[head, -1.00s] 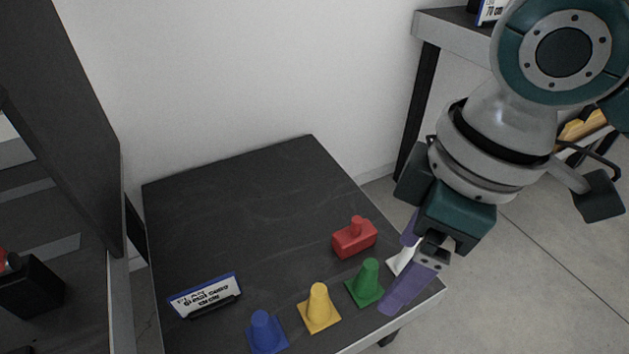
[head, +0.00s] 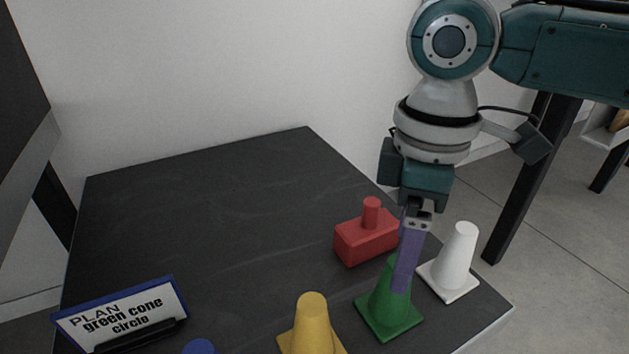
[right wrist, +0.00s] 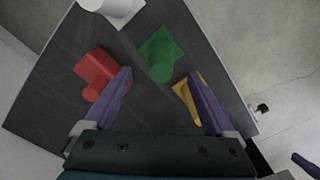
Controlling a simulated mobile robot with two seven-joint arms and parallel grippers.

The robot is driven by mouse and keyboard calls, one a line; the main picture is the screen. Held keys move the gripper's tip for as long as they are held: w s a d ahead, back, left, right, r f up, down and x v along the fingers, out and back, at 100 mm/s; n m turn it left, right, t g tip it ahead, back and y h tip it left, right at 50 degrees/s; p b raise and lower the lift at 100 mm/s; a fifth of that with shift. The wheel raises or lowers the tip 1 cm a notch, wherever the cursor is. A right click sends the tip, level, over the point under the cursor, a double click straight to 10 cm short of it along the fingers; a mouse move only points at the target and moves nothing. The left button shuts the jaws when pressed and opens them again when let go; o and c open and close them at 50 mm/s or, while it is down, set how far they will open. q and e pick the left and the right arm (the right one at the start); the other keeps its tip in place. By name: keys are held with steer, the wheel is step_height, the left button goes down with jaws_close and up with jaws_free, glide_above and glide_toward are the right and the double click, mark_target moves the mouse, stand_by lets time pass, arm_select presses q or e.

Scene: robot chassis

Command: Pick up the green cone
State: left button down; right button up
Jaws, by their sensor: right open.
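The green cone (head: 387,308) stands upright on the dark table, between the yellow cone and the white cone. My right gripper (head: 405,285) is in front of its upper part in the head view, fingers pointing down, partly hiding it. In the right wrist view the green cone (right wrist: 161,56) lies ahead of the open, empty fingers (right wrist: 166,88), roughly between their lines. The fingers show apart, with nothing between them. I cannot tell whether a finger touches the cone. My left gripper is not in view.
A red block with a knob (head: 366,238) is close behind the green cone. The white cone (head: 455,262) stands right, near the table edge; the yellow cone (head: 312,325) stands left. A blue cone (head: 200,347) and a sign (head: 124,316) are front left. The back-left table (head: 220,210) is clear.

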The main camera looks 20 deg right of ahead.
mark_target(389, 314)
step_height(389, 314, down, 7)
steer(key=b, duration=0.5)
steer(key=shift+s+r, duration=0.1)
steer(key=shift+r, duration=0.15)
steer(key=shift+c, duration=0.6)
jaws_close()
